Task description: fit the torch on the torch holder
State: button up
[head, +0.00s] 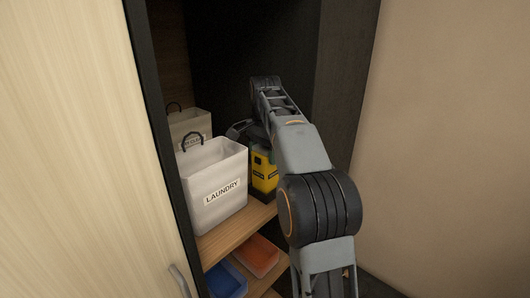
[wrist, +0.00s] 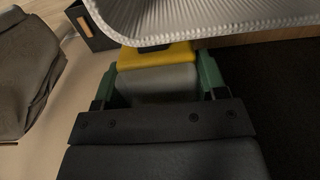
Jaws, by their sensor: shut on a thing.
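The torch (head: 263,175), as I take it, is a boxy yellow and black thing inside the open cupboard, just right of the laundry basket. In the wrist view, my gripper (wrist: 157,85) has its green fingers shut on a grey part joined to the torch's yellow body (wrist: 155,56). In the head view, my arm hides much of the gripper and the torch's right side. I cannot make out the torch holder clearly in either view, nor whether the torch touches the shelf.
A white basket marked LAUNDRY (head: 215,187) stands close left of the torch, with another basket (head: 190,124) behind it. The wooden shelf (head: 235,231) is crowded. Orange (head: 254,256) and blue (head: 226,279) trays lie below. A ribbed silvery surface (wrist: 210,15) crosses the top of the wrist view.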

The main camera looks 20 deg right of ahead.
jog(key=shift+f+b, duration=0.45)
jog(key=shift+f, duration=0.3)
dwell(0.9)
jog(key=o, duration=1.4)
